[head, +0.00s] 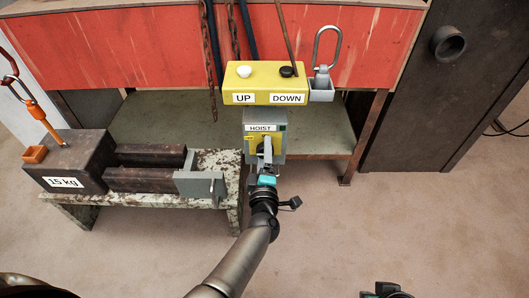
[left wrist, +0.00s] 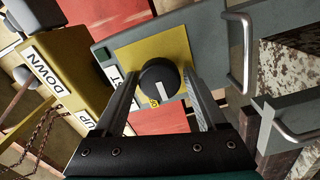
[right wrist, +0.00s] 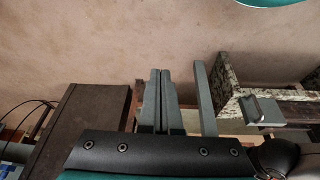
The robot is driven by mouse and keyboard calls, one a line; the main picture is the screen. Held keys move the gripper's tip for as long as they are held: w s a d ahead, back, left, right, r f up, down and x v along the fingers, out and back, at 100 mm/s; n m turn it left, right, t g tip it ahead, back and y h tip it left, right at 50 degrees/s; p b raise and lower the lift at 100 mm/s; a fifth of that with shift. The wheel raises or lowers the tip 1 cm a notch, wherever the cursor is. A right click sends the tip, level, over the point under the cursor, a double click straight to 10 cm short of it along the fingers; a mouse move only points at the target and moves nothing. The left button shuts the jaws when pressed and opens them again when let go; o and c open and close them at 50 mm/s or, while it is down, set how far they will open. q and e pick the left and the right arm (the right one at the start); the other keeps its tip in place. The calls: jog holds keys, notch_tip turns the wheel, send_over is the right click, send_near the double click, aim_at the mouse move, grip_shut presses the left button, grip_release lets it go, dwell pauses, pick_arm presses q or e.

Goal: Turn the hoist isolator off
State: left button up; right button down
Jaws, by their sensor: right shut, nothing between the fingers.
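The hoist isolator is a grey box (head: 279,131) with a HOIST label and a yellow plate, below the yellow UP/DOWN box (head: 262,80). Its round black knob (left wrist: 159,80) has a pale pointer bar and shows in the left wrist view on the yellow plate (left wrist: 178,43). My left gripper (head: 266,150) is in front of the isolator, fingers open. In the left wrist view its fingers (left wrist: 160,98) stand either side of the knob; whether they touch it I cannot tell. My right gripper (right wrist: 159,100) is shut and empty, low in the head view (head: 386,290).
A mottled bench (head: 222,164) on the left carries a dark 15 kg block (head: 75,160) and steel bars. A grey hook holder (head: 321,90) is beside the DOWN button. Chains (head: 210,60) hang behind. The floor (head: 400,215) at right is clear.

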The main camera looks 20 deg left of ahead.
pick_arm(q)
jog(key=shift+o, duration=0.8)
pick_arm(e)
jog(key=shift+s, duration=0.1)
pick_arm(q)
jog(key=shift+s+d, duration=0.1)
jog(key=shift+s, duration=0.35)
jog(key=p+v, duration=0.2)
jog(key=v, duration=0.4)
jog(key=shift+s+d, duration=0.15)
jog(key=shift+s, duration=0.15)
pick_arm(e)
jog(key=shift+g, duration=0.4)
jog(key=shift+s+f, duration=0.25)
jog(key=shift+f, duration=1.05)
jog(key=shift+s+f, duration=0.25)
jog(key=shift+f, duration=1.05)
pick_arm(q)
jog(key=shift+r, duration=0.1)
